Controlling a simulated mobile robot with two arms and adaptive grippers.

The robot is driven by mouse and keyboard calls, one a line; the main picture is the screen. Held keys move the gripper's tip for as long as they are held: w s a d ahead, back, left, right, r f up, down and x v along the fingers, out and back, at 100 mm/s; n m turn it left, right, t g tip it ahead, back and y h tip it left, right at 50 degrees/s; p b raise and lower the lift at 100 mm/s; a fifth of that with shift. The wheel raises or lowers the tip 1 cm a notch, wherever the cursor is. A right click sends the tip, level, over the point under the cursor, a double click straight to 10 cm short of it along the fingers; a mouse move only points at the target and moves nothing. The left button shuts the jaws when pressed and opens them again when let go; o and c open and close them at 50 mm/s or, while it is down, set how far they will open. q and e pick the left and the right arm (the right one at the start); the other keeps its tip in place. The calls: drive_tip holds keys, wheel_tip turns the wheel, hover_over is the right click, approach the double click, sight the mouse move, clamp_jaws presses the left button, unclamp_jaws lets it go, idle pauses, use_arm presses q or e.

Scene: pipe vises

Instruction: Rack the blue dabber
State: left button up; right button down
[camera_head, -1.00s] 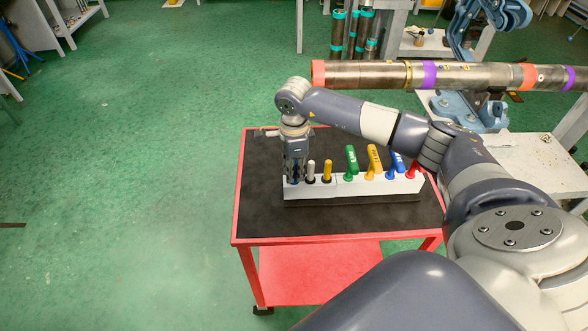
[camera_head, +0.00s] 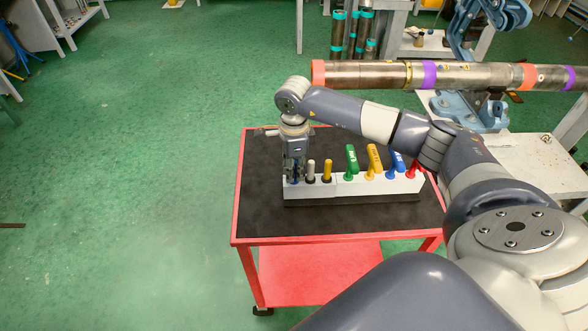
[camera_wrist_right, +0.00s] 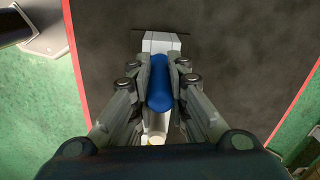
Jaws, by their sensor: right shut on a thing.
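My right gripper (camera_head: 294,174) points down over the left end of the white rack (camera_head: 345,187) on the cart. It is shut on the blue dabber (camera_wrist_right: 160,84), which shows between its fingers in the right wrist view. In the head view the fingers hide most of the dabber. Its lower end is at the rack's leftmost place; I cannot tell how deep it sits. A grey dabber (camera_head: 311,171) and a yellow dabber (camera_head: 327,171) stand upright just to the right in the rack. My left gripper is not in view.
Green (camera_head: 351,160), yellow (camera_head: 374,160), blue (camera_head: 397,163) and red-handled tools stand farther right in the rack. The red cart (camera_head: 238,200) has a dark top with free room around the rack. A long banded pipe (camera_head: 455,75) lies in vises behind my right arm.

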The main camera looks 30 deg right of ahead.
drive_tip(key=shift+s+f, duration=0.1)
drive_tip(key=shift+f, duration=0.1)
drive_tip(key=c, duration=1.5)
unclamp_jaws()
drive_tip(key=shift+r, duration=0.1)
wheel_tip(320, 180, up, 12)
drive_tip(key=shift+f, duration=0.1)
